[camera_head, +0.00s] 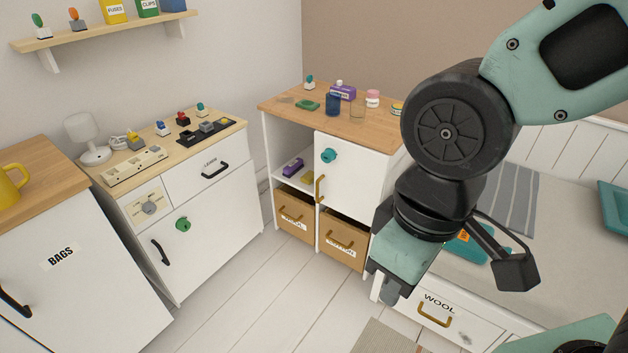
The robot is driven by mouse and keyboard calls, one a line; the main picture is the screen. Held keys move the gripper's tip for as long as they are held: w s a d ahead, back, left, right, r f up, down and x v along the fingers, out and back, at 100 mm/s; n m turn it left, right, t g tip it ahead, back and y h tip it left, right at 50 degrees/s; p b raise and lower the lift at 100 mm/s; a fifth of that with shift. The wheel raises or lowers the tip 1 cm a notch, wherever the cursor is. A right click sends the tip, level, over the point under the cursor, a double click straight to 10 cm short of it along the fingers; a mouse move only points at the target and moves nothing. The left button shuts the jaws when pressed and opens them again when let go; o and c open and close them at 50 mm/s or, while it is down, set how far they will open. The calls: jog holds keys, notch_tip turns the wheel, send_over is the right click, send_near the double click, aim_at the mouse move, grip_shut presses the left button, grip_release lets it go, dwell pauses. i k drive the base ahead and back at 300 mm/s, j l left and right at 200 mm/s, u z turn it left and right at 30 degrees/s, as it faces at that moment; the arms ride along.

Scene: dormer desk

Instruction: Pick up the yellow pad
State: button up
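A small yellow thing (307,177), which may be the yellow pad, lies in the open shelf bay of the wooden-topped cabinet (352,125), beside a purple thing (293,167). It is too small to make out clearly, and the cabinet's side and door edge frame it closely. My gripper (384,290) hangs in front of and to the right of this cabinet, pointing down, well apart from the yellow thing. Its fingers are seen partly edge-on, so their opening is unclear. I see nothing held in it.
The cabinet's white door (345,180) stands right of the bay, with labelled drawers (295,212) below. Cups and small items stand on top. A bed (520,215) with a drawer marked WOOL is at right. A lower cabinet (200,215) stands left. Floor (265,285) between is clear.

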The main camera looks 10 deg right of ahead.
aim_at(308, 178)
jog(key=j+z, duration=0.1)
jog(key=z, duration=3.25)
jog(key=j+u, duration=0.1)
jog(key=u, duration=3.25)
jog(key=i+j+u, duration=0.1)
jog(key=i, duration=0.45)
jog(key=i+j, duration=0.25)
jog(key=i, duration=0.3)
jog(key=i+j+u, duration=0.15)
jog(key=i, duration=0.4)
